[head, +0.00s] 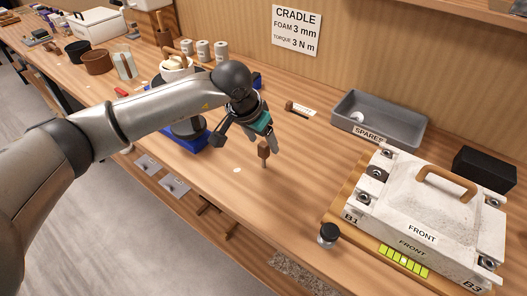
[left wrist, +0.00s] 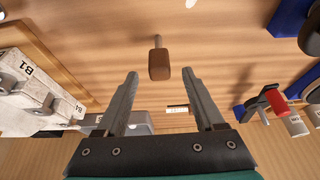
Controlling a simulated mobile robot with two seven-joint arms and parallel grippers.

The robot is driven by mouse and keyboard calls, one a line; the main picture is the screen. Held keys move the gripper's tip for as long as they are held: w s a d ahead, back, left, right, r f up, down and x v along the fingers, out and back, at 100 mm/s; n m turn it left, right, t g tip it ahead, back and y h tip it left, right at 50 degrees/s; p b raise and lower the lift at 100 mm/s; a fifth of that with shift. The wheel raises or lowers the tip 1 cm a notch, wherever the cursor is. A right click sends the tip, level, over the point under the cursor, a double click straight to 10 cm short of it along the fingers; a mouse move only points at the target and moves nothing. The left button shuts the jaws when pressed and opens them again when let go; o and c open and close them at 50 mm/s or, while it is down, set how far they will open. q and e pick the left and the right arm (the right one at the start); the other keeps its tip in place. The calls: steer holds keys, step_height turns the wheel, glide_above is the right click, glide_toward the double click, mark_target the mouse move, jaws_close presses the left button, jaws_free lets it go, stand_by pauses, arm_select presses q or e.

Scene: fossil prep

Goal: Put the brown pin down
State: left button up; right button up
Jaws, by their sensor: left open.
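The brown pin (head: 264,149) has a brown block head and a thin grey shaft. In the left wrist view the pin (left wrist: 158,64) shows just beyond and between the fingertips, with a gap on both sides. My left gripper (head: 250,143) is open and nothing is between its pads; its fingers also show in the left wrist view (left wrist: 159,73). My right gripper is not in view.
A white cradle block (head: 420,195) with a brown handle sits at right, a small dark-topped jar (head: 328,235) beside it. A grey spares tray (head: 380,120) stands behind. Another brown-headed piece (head: 290,105) lies by a label. Bare table surrounds the pin.

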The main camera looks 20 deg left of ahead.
mark_target(267, 152)
arm_select(q)
steer(key=shift+s+x, duration=0.1)
steer(key=shift+x, duration=1.4)
steer(key=shift+s+x, duration=0.15)
steer(key=shift+x, duration=1.4)
steer(key=shift+f, duration=0.1)
jaws_close()
